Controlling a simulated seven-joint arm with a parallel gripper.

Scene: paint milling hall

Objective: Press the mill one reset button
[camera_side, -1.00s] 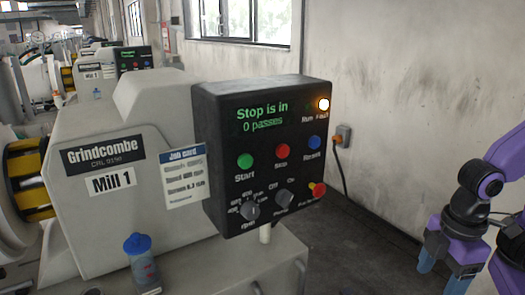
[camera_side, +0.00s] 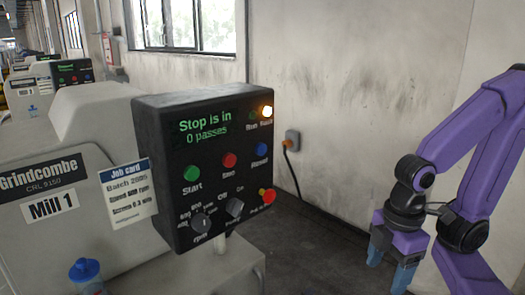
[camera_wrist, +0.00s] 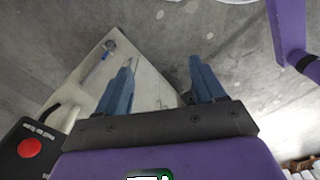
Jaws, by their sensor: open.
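The screen (camera_side: 205,126) reads "Stop is in 0 passes". My gripper (camera_side: 389,268) hangs right of the panel, lower than the blue button and apart from it. Its blue fingers are spread and empty, also in the wrist view (camera_wrist: 160,70).
A wall socket (camera_side: 291,141) has a cable. Floor between panel and gripper looks clear.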

